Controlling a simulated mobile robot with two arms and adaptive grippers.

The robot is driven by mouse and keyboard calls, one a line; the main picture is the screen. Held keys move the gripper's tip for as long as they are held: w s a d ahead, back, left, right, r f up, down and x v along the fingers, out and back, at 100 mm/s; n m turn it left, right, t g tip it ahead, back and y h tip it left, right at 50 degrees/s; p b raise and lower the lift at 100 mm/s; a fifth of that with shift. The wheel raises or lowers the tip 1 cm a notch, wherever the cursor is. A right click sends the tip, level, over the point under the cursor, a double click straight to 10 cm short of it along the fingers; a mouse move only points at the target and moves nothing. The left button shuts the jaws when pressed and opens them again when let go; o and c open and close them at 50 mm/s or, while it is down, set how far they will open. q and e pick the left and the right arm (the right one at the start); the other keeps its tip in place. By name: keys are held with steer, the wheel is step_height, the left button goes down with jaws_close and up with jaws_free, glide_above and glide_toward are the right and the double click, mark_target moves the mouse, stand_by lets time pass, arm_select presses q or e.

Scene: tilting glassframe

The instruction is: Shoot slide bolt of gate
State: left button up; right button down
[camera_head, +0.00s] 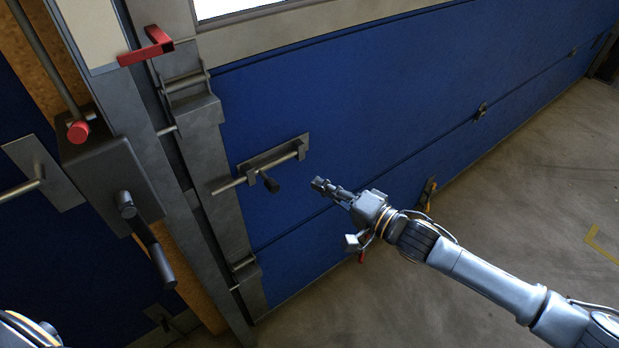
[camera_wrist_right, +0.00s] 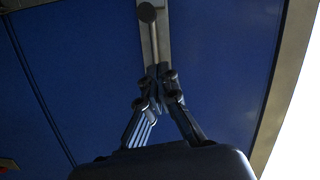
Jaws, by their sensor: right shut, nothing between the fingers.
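The slide bolt (camera_head: 228,187) is a grey rod on a metal plate (camera_head: 283,152), fixed to the blue gate (camera_head: 370,110). Its dark handle knob (camera_head: 271,185) sticks out below the rod. The rod's left end reaches to the grey post (camera_head: 222,215). My right gripper (camera_head: 319,184) is shut and empty, to the right of the knob and apart from it. In the right wrist view the closed fingertips (camera_wrist_right: 159,72) lie below the round knob (camera_wrist_right: 147,13) in the picture, in front of the plate (camera_wrist_right: 163,35). My left gripper is out of view.
A red handle (camera_head: 146,48) juts from the post above the bolt. A dark lock box (camera_head: 105,165) with a lever (camera_head: 155,255) stands at left. More hardware (camera_head: 480,112) sits along the gate.

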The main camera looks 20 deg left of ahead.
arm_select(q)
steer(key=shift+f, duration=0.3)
arm_select(e)
steer(key=v, duration=0.3)
steer(key=shift+w+d+f, duration=0.1)
steer(key=shift+w+d, duration=0.05)
steer(key=shift+d, duration=0.35)
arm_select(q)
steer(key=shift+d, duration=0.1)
